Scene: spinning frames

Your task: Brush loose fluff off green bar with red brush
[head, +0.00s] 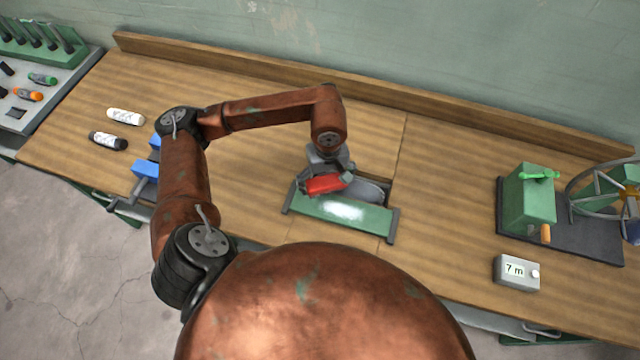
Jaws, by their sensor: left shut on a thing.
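The green bar (366,217) lies along the front of the wooden bench at centre, between two dark end brackets. A pale white patch of fluff (340,209) lies on the middle of its top. My left gripper (328,172) is just behind the bar and shut on the red brush (325,184). The brush is at the bar's back edge, left of its middle; its bristles are hidden, so I cannot tell whether they touch. My right gripper is not in view.
A green machine with a wheel (530,199) stands on a dark base at right. A grey box reading "7 m" (516,273) sits in front of it. Two bobbins (125,116), a blue clamp (146,169) and a tool tray (42,82) are at left.

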